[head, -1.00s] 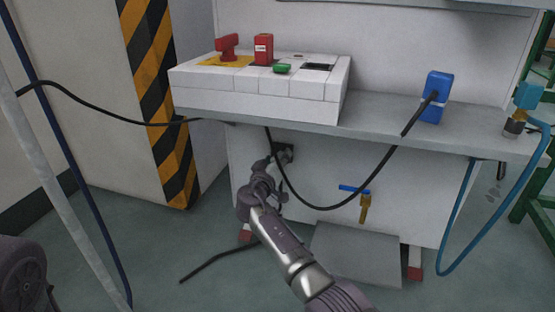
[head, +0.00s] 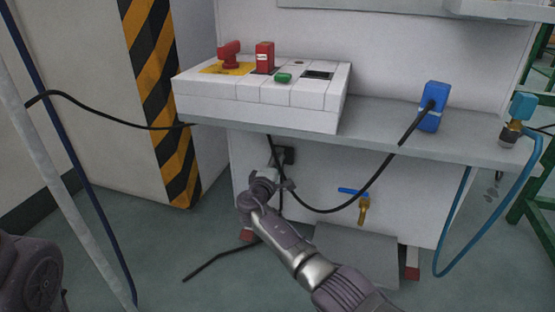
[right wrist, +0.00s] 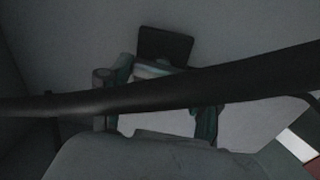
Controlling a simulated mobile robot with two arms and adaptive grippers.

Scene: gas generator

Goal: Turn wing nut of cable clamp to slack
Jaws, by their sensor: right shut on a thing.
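The cable clamp (head: 287,155) is a small dark block low on the white machine front, under the shelf. My right gripper (head: 272,182) is in front of and just below it. In the right wrist view, the gripper's fingers (right wrist: 157,112) sit either side of a pale piece (right wrist: 152,70), which I take for the wing nut, below the dark clamp block (right wrist: 165,46). The nut's wings are not clear. A black cable (right wrist: 250,83) crosses in front of the fingers and hides part of them. My left gripper is not in view.
The black cable (head: 330,210) loops from the blue socket (head: 432,107) down beside my right gripper. A brass valve with a blue handle (head: 354,191) is to the right. The white control box (head: 250,105) stands on the grey shelf (head: 400,140) above.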

